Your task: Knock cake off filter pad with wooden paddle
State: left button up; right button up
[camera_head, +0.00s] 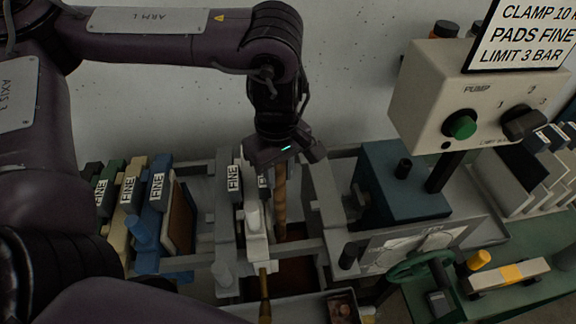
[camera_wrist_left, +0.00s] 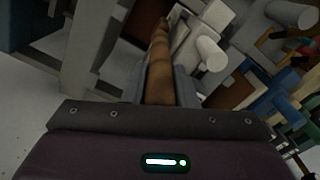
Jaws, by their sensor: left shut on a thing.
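My left gripper (camera_head: 284,160) is shut on a wooden handle (camera_head: 280,200), which I take to be the paddle. It points down over the filter press. In the left wrist view the brown handle (camera_wrist_left: 158,70) runs away from me between the fingers of the left gripper (camera_wrist_left: 158,85); its far end is not clear. A brown pad face (camera_head: 180,218), perhaps the cake, shows on the blue filter plate (camera_head: 152,228) at the left. Brown material also shows in the gap below the handle; I cannot tell whether it is cake. My right gripper is not in view.
Several plates marked FINE (camera_head: 130,195) stand at the left on the press rails. White plates with knobs (camera_head: 252,220) stand close beside the handle. A blue block (camera_head: 400,185), the pump box (camera_head: 460,95) and a green handwheel (camera_head: 420,268) are at the right.

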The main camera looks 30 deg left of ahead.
pick_arm(q)
jog(key=shift+w+d, duration=0.6)
jog(key=shift+d, duration=0.2)
dwell(0.9)
notch_tip(320, 180, up, 20)
jog(key=shift+p, duration=0.3)
dwell(0.8)
dwell(0.4)
